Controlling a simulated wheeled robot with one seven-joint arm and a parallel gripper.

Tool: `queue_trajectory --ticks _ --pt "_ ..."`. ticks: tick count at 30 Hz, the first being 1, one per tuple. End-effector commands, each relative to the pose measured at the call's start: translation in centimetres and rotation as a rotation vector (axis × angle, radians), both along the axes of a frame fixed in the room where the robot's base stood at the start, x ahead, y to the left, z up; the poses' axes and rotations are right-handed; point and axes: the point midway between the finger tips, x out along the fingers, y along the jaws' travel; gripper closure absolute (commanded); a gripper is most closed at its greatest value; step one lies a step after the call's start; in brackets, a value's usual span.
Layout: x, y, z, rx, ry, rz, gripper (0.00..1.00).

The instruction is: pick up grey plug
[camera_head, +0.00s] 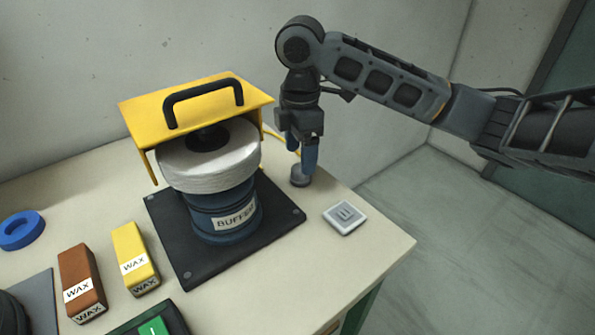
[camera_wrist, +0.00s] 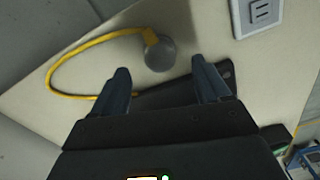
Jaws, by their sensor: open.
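The grey plug (camera_head: 299,176) is a small round piece standing on the table to the right of the buffer. In the wrist view the plug (camera_wrist: 159,54) has a yellow cord running from its top to the left. My gripper (camera_head: 302,160) points down at the plug, and its blue fingers partly cover it in the head view. In the wrist view my gripper (camera_wrist: 161,78) is open, with the plug just beyond the fingertips and between their lines. Nothing is held. Whether a finger touches the plug cannot be told.
The buffer (camera_head: 225,215) with its yellow guard (camera_head: 190,105) stands on a black base plate (camera_head: 180,255) close left of my gripper. A grey socket plate (camera_head: 345,216) lies to the right, near the table edge. Yellow (camera_head: 134,257) and brown (camera_head: 79,280) wax blocks sit at front left.

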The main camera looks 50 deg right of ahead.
Motion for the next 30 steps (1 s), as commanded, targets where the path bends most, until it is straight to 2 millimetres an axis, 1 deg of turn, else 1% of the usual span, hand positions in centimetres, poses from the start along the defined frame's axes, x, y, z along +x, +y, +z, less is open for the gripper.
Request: queue_trajectory --ticks 6,9,12,19,30 --pt "0.3 0.4 -3.0 0.001 0.002 0.001 0.24" --pt "0.3 0.3 -4.1 0.001 -0.002 -0.001 0.24" --pt "0.3 0.4 -4.7 0.001 -0.002 0.000 0.24" --pt "0.3 0.4 -4.8 0.000 -0.004 0.000 0.24" --pt "0.3 0.4 -4.8 0.000 -0.004 0.001 0.59"
